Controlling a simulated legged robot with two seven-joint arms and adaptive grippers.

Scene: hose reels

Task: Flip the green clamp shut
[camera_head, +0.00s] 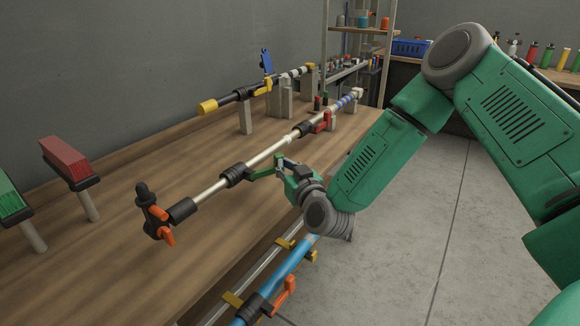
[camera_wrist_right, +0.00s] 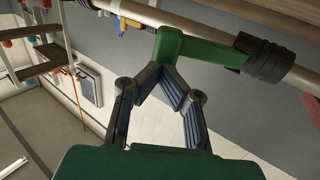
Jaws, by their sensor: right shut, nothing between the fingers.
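The green clamp (camera_head: 264,173) sits by a black collar (camera_head: 235,175) on the pale pipe above the bench, its lever sticking out sideways from the pipe. In the right wrist view the green clamp (camera_wrist_right: 205,50) runs from the ribbed black collar (camera_wrist_right: 262,58), and its bent end hangs over my fingertips. My right gripper (camera_head: 283,170) is at the lever's outer end, on the aisle side of the pipe. In the wrist view its fingertips (camera_wrist_right: 161,72) are together and empty, close to the lever's end; contact is unclear. My left gripper is out of view.
A red clamp (camera_head: 322,122) is farther along the same pipe, and an orange-handled valve (camera_head: 160,222) is at the near end. A black pipe with yellow parts (camera_head: 240,96) stands behind. A blue hose (camera_head: 285,272) runs below the bench edge. The floor at right is clear.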

